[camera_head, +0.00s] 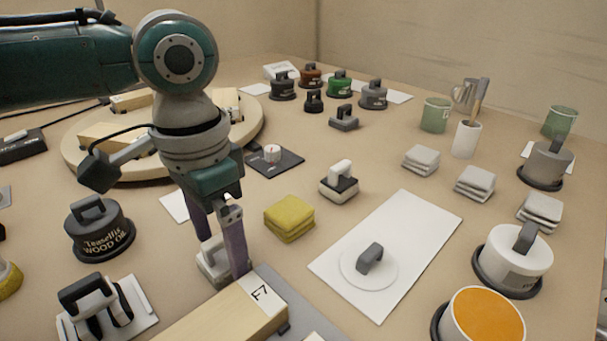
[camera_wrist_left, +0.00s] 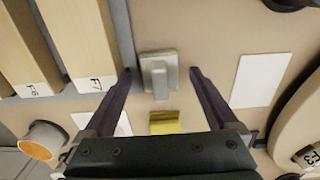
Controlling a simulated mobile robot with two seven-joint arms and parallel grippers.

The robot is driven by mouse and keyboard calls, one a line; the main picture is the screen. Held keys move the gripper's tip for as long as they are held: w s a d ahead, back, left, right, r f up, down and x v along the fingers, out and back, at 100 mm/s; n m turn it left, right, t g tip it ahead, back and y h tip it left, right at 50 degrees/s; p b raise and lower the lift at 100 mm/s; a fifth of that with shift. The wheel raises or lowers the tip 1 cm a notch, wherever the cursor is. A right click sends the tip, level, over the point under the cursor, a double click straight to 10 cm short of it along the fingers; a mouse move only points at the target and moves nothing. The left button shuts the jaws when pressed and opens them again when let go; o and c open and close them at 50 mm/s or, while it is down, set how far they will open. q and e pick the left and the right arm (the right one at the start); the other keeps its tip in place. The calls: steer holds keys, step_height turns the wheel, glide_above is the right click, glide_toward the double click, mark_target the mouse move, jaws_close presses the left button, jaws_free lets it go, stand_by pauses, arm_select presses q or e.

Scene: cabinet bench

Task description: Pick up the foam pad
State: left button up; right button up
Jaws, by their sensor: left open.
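A pale grey pad with a raised grip, which looks like the foam pad (camera_head: 209,267), lies on the bench beside the F7 board. My left gripper (camera_head: 224,258) points down over it, open, with one finger on each side. In the left wrist view the pad (camera_wrist_left: 158,76) shows between the fingertips of the open gripper (camera_wrist_left: 160,73), with a gap on both sides. The fingers partly hide the pad in the head view. Whether the fingertips are level with its grip I cannot tell. My right gripper is not in view.
The wooden F7 board (camera_head: 223,317) lies close in front of the pad. A yellow folded stack (camera_head: 289,217) is close to its right. A black wood-oil tin (camera_head: 99,229) stands to the left. A round wooden turntable (camera_head: 77,157) is behind. A white sheet (camera_head: 418,218) lies further right.

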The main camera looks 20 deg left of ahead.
mark_target(218, 238)
arm_select(q)
steer(key=shift+f, duration=0.1)
steer(key=shift+c, duration=0.2)
steer(key=c, duration=1.3)
step_height(218, 238, up, 20)
steer(key=p, duration=0.6)
steer(key=shift+p, duration=0.3)
steer(key=o, duration=0.8)
steer(key=c, duration=0.7)
